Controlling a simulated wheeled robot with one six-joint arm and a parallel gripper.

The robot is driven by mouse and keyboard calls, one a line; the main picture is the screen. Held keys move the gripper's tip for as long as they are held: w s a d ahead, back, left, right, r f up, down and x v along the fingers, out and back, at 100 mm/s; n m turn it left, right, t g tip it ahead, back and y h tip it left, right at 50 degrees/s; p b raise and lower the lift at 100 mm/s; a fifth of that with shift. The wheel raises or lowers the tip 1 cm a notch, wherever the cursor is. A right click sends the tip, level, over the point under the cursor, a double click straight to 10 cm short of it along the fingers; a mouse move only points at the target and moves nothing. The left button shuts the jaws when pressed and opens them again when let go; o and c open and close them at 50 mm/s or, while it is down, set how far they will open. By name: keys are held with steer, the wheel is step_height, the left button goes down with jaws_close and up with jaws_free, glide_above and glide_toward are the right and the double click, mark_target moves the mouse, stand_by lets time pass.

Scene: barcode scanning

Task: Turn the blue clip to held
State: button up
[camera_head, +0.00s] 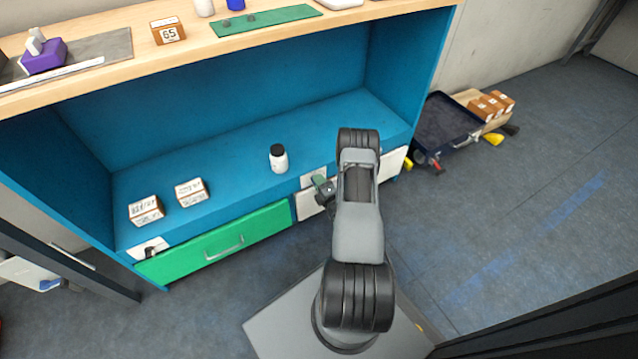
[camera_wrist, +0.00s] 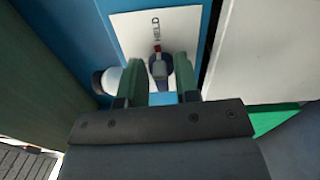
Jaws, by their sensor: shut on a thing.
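The blue clip (camera_wrist: 160,66) sits on a white plate (camera_wrist: 132,28) marked HELD, in the wrist view. In the head view my gripper (camera_head: 322,187) is at the front edge of the blue cabinet, by the white plate (camera_head: 312,177); the clip cannot be made out there.
A white bottle with a black cap (camera_head: 278,159) and two labelled boxes (camera_head: 145,210) (camera_head: 191,192) stand on the blue shelf (camera_head: 235,180). A green drawer (camera_head: 215,245) is left of my gripper. Another white plate (camera_head: 149,250) is at the far left. Floor to the right is largely clear.

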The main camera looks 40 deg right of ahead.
steer(key=shift+f+m, duration=0.1)
steer(key=shift+m, duration=0.5)
steer(key=o, duration=0.6)
steer(key=shift+s, duration=0.15)
steer(key=s+a+p, duration=0.2)
steer(key=s+p, duration=0.1)
steer(key=s, duration=1)
steer(key=shift+s+p, duration=0.25)
steer(key=shift+p, duration=0.05)
